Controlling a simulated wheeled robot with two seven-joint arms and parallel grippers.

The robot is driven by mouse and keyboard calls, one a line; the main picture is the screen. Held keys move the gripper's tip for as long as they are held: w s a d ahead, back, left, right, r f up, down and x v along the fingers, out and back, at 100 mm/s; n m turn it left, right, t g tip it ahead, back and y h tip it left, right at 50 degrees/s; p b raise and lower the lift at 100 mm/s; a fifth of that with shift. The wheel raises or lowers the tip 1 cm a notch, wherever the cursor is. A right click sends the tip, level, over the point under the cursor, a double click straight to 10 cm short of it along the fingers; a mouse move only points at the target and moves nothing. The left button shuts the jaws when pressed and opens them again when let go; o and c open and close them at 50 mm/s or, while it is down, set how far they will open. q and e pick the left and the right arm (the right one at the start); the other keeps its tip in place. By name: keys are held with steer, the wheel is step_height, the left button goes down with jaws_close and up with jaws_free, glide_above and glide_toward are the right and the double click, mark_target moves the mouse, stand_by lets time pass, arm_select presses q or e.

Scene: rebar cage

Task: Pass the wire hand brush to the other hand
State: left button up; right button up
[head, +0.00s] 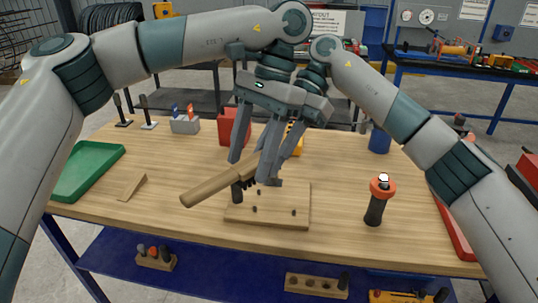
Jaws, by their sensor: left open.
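The wire hand brush (214,187) shows its wooden handle pointing to the lower left, over the near middle of the workbench. Its upper right end is at the grippers and partly hidden by fingers. My left gripper (254,158) is open, pointing down, with its fingers around the upper part of the brush. My right arm comes in from the right and its wrist (313,78) is close beside the left one. My right gripper is mostly hidden behind the left, so its hold on the brush cannot be made out.
A wooden board (294,218) with dark pegs lies below the brush. On the workbench (180,220) are a green tray (112,152), a wooden wedge (133,187), a red bin (228,128), a grey holder (185,126) and an orange-topped black tool (376,207).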

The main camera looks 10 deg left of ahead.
arm_select(q)
steer(key=shift+r, duration=0.15)
steer(key=v, duration=1.1)
steer(key=shift+r, duration=0.35)
steer(key=shift+w+r, duration=0.1)
steer(key=shift+w, duration=0.05)
